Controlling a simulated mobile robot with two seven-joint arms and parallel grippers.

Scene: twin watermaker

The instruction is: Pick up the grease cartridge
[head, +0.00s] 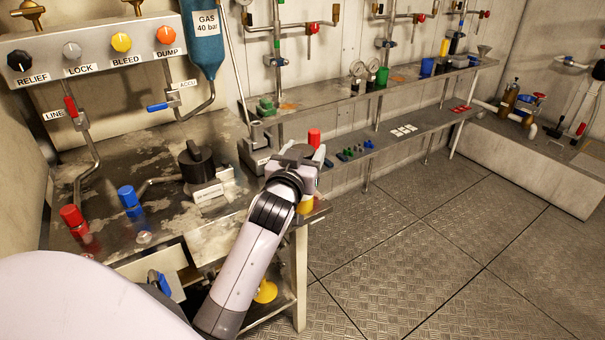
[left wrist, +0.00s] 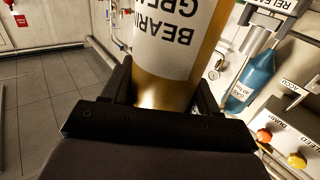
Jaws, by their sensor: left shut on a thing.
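My left gripper (head: 304,160) is shut on the grease cartridge (left wrist: 165,92), an amber cylinder with a white label that reads upside down in the left wrist view. Its two dark fingers (left wrist: 165,95) stand on either side of the cartridge. In the head view the gripper hides most of the cartridge; an amber part (head: 306,205) shows just below the gripper. A red piece shows just above it, and I cannot tell whether it belongs to the cartridge. My right gripper is not in view.
A steel bench (head: 150,215) with red and blue capped fittings and a black knob (head: 196,160) lies left of the gripper. A valve panel (head: 95,50) and blue gas bottle (head: 203,35) are behind. A long shelf (head: 400,75) runs along the wall. The floor (head: 430,240) at right is clear.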

